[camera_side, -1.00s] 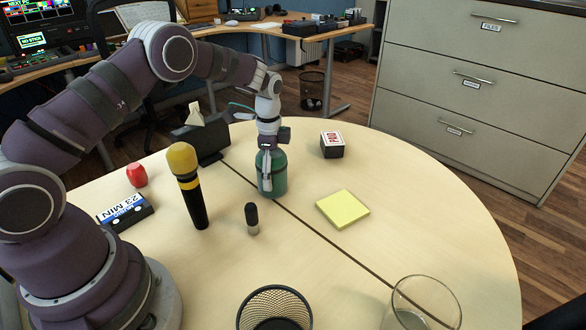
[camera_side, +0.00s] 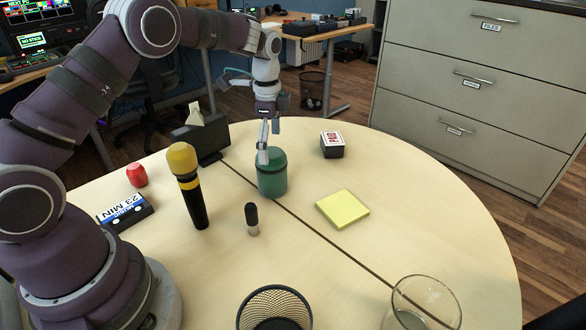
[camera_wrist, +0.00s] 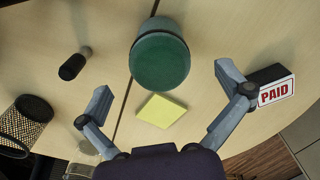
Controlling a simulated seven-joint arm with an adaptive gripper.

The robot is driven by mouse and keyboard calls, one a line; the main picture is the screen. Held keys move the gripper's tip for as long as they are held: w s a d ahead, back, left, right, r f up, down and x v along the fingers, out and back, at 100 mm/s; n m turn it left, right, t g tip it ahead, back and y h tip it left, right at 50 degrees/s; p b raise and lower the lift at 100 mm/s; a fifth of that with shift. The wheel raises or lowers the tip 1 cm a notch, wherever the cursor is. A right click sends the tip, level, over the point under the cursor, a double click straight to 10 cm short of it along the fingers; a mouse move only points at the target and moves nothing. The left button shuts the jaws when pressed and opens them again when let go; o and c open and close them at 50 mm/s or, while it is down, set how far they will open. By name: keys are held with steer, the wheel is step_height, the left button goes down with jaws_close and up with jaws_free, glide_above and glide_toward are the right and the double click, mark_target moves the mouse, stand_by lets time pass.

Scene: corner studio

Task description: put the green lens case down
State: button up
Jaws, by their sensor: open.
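The green lens case (camera_side: 272,174) is a squat cylinder with a lid, standing upright on the round wooden table. In the wrist view the green lens case (camera_wrist: 160,56) shows its round lid from above, ahead of the fingers. My gripper (camera_side: 268,150) is just above and over the case in the side view, with a fingertip overlapping its top edge in the picture. In the wrist view my gripper (camera_wrist: 165,92) has its two fingers spread wide with nothing between them.
A microphone (camera_side: 190,190) and a small black cylinder (camera_side: 252,218) stand left of the case. A yellow note pad (camera_side: 343,209) lies right, and a PAID stamp block (camera_side: 332,146) sits behind it. A mesh cup (camera_side: 274,308) and a glass (camera_side: 422,304) stand near the front.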

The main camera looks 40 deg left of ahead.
step_height(320, 180, up, 6)
steer(key=s+d+r+n+t, duration=0.25)
steer(key=s+r+n, duration=0.2)
steer(key=r, duration=0.25)
steer(key=s+d+n+t, duration=0.3)
steer(key=s+n, duration=0.3)
steer(key=s, duration=0.7)
steer(key=shift+d+f, duration=0.25)
steer(key=shift+f, duration=0.15)
